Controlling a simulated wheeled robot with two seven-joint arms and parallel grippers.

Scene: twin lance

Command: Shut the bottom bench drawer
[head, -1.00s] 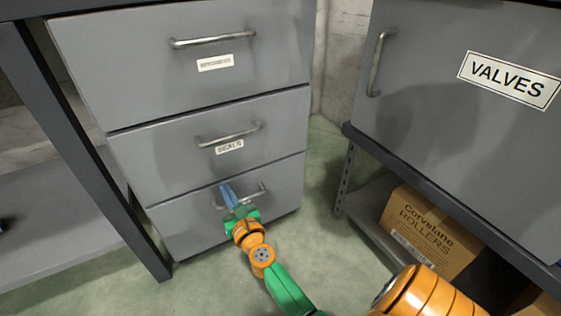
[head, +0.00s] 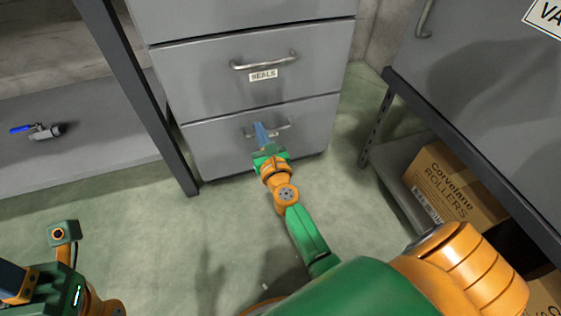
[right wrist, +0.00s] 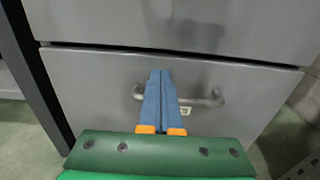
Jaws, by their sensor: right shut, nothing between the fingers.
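The bottom drawer (head: 215,152) is the lowest grey front of the bench's drawer stack, and it looks flush with the drawer above. Its bar handle (head: 281,128) also shows in the right wrist view (right wrist: 207,101). My right gripper (head: 259,127) is shut and empty, its blue fingers pointing at the drawer front in front of the handle. In the right wrist view the fingers (right wrist: 160,75) cover the handle's middle; I cannot tell whether they touch it. My left gripper (head: 12,280) shows partly at the lower left edge, its jaw state unclear.
The middle drawer (head: 215,75) above is flush. A dark bench leg (head: 150,110) stands left of the stack. A blue-handled valve (head: 42,131) lies on the left shelf. A rollers box (head: 452,185) sits on the right rack. The floor before the drawers is clear.

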